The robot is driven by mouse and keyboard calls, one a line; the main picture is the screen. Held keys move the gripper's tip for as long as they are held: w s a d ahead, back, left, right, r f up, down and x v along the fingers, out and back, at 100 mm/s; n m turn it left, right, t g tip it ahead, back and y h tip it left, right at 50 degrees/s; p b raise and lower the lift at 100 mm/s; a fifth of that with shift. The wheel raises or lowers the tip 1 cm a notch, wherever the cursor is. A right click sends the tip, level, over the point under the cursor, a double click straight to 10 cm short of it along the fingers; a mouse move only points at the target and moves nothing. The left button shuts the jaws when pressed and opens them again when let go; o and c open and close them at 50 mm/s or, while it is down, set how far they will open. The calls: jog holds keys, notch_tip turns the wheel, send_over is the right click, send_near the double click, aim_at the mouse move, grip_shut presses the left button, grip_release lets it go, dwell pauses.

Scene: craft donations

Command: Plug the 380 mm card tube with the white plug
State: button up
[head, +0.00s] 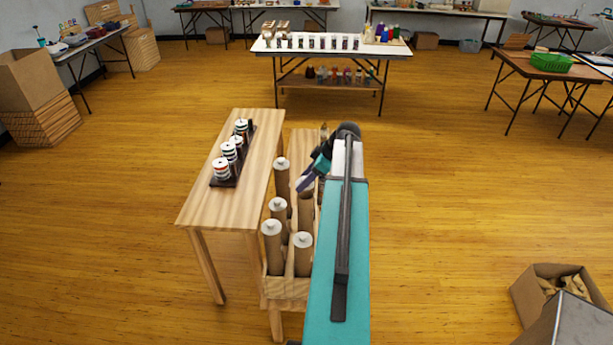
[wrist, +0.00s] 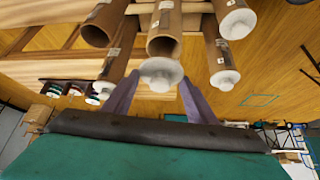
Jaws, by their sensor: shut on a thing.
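My gripper (wrist: 157,94) has purple fingers and is shut on a white plug (wrist: 161,69). In the wrist view the plug is right by the open mouth of a brown card tube (wrist: 166,22); I cannot tell whether it touches or is in. The tube labels are too small to read, so I cannot tell which is 380 mm. Another open tube (wrist: 98,31) is to its left. Tubes with white ends (wrist: 237,22) are to the right. In the head view my gripper (head: 303,186) is above an uncapped tube (head: 305,211), its plug hidden.
Several white-capped tubes (head: 271,245) stand upright in a wooden rack (head: 286,288). A wooden bench (head: 203,205) beside it bears a dark tray (head: 225,183) with stacks of striped discs. A cardboard box (head: 522,292) is at lower right.

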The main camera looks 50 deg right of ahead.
jog(key=shift+f+b, duration=0.5)
jog(key=shift+f, duration=1.45)
jog(key=shift+s+b, duration=0.1)
jog(key=shift+b, duration=0.55)
dwell(0.5)
jog(key=shift+f+b, duration=0.45)
jog(key=shift+f, duration=0.1)
dwell(0.4)
jog(key=o, duration=0.7)
jog(key=shift+o, duration=0.2)
jog(key=shift+r, duration=0.1)
jog(key=p+v, duration=0.2)
jog(key=v, duration=0.8)
jog(key=shift+s+r+p, duration=0.3)
jog(key=shift+p, duration=0.05)
dwell(0.4)
dwell(0.8)
